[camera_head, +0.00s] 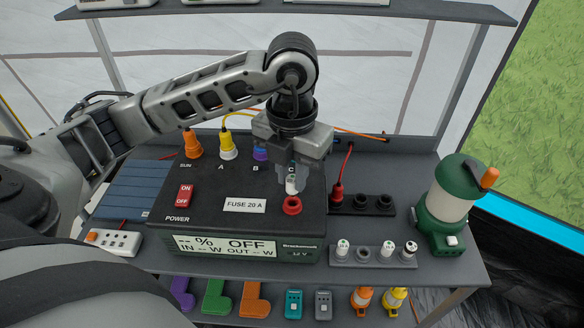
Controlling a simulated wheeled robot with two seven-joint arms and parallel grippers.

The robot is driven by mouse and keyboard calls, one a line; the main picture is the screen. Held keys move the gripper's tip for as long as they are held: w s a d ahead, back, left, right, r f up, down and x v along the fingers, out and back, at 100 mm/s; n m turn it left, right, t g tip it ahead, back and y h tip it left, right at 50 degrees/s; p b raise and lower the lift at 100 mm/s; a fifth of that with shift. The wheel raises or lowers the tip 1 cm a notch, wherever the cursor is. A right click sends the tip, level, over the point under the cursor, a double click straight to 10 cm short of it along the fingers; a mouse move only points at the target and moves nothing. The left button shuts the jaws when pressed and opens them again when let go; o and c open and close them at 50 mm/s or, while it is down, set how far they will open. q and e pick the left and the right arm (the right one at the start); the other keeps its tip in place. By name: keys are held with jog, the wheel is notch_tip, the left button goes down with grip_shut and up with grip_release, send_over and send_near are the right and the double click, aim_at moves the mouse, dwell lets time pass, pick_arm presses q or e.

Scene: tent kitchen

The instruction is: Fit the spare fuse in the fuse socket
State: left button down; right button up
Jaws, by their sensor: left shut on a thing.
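My left gripper (291,180) comes down from above over the black power box (215,215). It is shut on a small white fuse (291,185), whose lower end shows below the fingertips. The red round fuse socket (292,205) is on the box top, just below and in front of the held fuse. I cannot tell whether the fuse touches the socket rim. A label by the socket reads "FUSE 20 A". A grey fuse holder (373,261) to the right carries several fuses and has one empty hole. My right gripper is not in view.
A red power switch (184,196) and the display (224,246) reading OFF are on the box. Coloured plugs with cables stand along its back. A green lantern (447,205) stands at the right end of the table. A black socket strip (375,203) lies behind the fuse holder.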

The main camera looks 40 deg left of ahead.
pick_arm(q)
jog(key=shift+f, duration=0.1)
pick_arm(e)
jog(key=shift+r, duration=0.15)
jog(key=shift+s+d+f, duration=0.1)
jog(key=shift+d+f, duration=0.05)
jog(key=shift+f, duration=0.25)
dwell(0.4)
pick_arm(q)
jog(key=shift+b, duration=0.45)
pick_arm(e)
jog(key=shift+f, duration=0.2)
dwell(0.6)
